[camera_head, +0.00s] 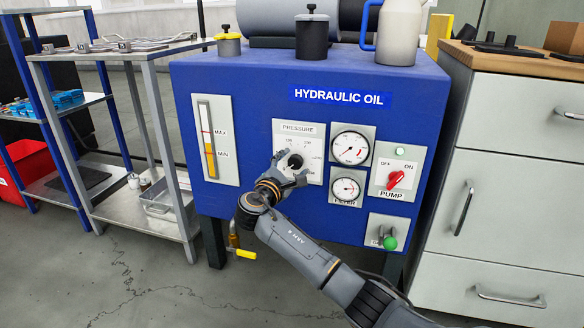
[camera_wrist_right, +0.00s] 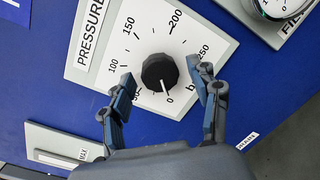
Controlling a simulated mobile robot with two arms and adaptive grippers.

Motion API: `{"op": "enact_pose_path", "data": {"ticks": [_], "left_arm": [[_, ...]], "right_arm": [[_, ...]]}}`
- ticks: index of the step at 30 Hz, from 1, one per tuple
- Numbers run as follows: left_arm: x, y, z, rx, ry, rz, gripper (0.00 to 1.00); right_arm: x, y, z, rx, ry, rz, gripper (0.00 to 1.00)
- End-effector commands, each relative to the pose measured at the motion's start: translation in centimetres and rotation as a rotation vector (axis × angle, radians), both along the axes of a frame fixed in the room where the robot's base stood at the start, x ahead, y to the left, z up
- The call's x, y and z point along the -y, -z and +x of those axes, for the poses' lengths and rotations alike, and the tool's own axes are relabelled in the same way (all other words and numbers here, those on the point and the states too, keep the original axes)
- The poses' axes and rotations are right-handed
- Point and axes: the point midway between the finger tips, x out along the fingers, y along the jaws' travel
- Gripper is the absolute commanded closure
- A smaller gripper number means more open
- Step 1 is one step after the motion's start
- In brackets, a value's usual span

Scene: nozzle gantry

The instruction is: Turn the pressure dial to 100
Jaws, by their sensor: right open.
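The pressure dial (camera_head: 295,161) is a round black knob on a white panel marked PRESSURE (camera_head: 299,128), on the front of the blue hydraulic oil unit (camera_head: 238,108). In the right wrist view the dial (camera_wrist_right: 160,72) has a white pointer line directed at about 0, and its scale shows 50, 100, 150, 200 and 250. My right gripper (camera_head: 290,168) is open in front of the panel. In the right wrist view its fingers (camera_wrist_right: 161,76) stand on either side of the knob, with a visible gap to each side. My left gripper is out of view.
Two round gauges (camera_head: 350,148) and a red pump switch (camera_head: 396,178) sit right of the dial. A level gauge (camera_head: 214,139) is to its left. A green-knobbed lever (camera_head: 390,242) is below right. A drawer cabinet (camera_head: 513,180) and a metal shelf (camera_head: 125,196) flank the unit.

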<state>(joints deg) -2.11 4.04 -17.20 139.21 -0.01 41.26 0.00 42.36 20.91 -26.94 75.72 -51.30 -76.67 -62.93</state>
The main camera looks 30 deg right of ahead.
Motion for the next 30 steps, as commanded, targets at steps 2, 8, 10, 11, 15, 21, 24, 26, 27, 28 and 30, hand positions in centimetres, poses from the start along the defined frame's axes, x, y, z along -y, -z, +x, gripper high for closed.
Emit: {"op": "enact_pose_path", "data": {"ticks": [2,8,10,11,15,21,24,26,27,28,30], "left_arm": [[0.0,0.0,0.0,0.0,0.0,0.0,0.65],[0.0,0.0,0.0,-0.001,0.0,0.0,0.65],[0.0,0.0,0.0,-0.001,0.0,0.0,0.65],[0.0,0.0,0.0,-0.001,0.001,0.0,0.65],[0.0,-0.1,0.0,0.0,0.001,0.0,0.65],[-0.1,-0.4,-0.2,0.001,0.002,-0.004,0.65],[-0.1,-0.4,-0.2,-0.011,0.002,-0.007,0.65],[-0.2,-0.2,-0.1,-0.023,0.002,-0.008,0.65],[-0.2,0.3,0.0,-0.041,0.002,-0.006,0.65],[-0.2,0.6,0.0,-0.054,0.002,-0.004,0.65],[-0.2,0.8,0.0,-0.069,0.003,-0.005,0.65]], "right_arm": [[0.0,0.0,0.0,0.0,0.0,0.0,0.45],[0.0,0.0,0.0,0.0,0.0,0.0,0.86],[0.0,0.0,0.0,0.0,0.0,0.0,0.93],[0.0,0.0,0.0,0.0,0.0,0.0,0.93],[0.0,0.0,0.0,0.006,0.0,0.006,0.93],[0.0,-0.2,-0.1,0.051,0.001,0.044,0.93],[0.0,-0.2,-0.1,0.094,0.002,0.083,0.93],[-0.1,-0.2,0.0,0.126,0.0,0.111,0.93],[-0.1,-0.2,-0.1,0.15,0.001,0.133,0.93],[-0.1,-0.3,-0.1,0.17,0.001,0.15,0.93],[-0.1,-0.3,-0.1,0.218,0.002,0.19,0.93]]}}
